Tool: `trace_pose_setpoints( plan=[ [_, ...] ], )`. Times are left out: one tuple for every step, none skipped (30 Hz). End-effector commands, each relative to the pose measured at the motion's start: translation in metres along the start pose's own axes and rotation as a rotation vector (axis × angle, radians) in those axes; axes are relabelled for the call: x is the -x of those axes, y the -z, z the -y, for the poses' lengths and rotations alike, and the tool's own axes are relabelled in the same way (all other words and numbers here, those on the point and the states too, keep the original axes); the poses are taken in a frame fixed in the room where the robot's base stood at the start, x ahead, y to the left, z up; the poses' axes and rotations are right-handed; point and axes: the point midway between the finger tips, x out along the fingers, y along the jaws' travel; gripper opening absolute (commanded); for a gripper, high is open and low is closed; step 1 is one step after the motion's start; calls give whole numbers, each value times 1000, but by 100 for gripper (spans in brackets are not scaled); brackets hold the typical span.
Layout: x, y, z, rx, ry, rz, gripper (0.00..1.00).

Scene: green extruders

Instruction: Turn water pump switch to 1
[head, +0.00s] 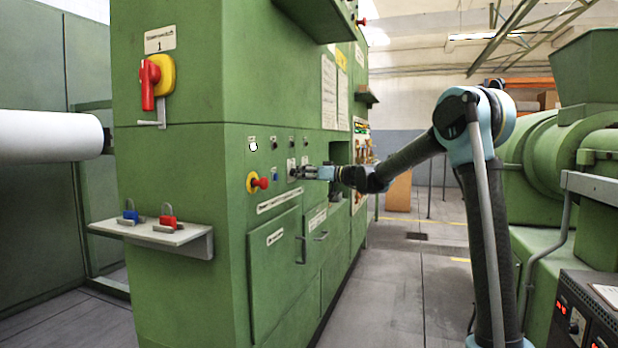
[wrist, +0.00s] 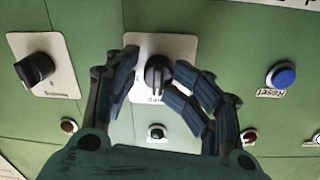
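A black rotary switch (wrist: 157,75) on a white plate sits on the green panel in the wrist view. The text on its plate is too small and partly covered to read. My gripper (wrist: 155,62) is open, with one finger on each side of this switch. The right finger is close to the knob, and a small gap shows at the left finger. A second black rotary switch (wrist: 35,69) on its own white plate is to the left. In the head view my gripper (head: 294,173) is at the green cabinet's panel, and its fingers hide the switch there.
A blue reset button (wrist: 284,77) and a small green button (wrist: 156,132) are near the gripper. The green cabinet (head: 180,200) also has a red knob on yellow (head: 262,183), a red-yellow main switch (head: 155,76) and a shelf (head: 150,234). Machinery (head: 560,150) stands at right.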

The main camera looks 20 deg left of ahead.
Motion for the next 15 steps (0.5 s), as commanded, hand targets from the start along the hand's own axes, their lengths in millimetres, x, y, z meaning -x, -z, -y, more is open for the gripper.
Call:
trace_pose_setpoints(
  plan=[
    [-27, 7, 20, 13, 2, -1, 47],
    [-23, 7, 20, 13, 3, -1, 47],
    [-17, 7, 20, 13, 5, -1, 47],
    [-12, 7, 20, 13, 4, -1, 47],
    [-8, 7, 19, 13, 4, -1, 47],
    [-2, 7, 18, 12, 3, -1, 47],
    [2, 7, 18, 12, 4, -1, 47],
    [5, 7, 18, 12, 4, -1, 47],
    [9, 7, 18, 12, 3, -1, 47],
    [12, 7, 18, 12, 3, -1, 47],
    [14, 7, 17, 12, 3, -2, 47],
    [17, 7, 17, 12, 2, -2, 47],
    [19, 7, 17, 12, 2, -2, 47],
    [21, 7, 17, 12, 2, -2, 47],
    [24, 8, 16, 12, 2, -2, 47]
  ],
)
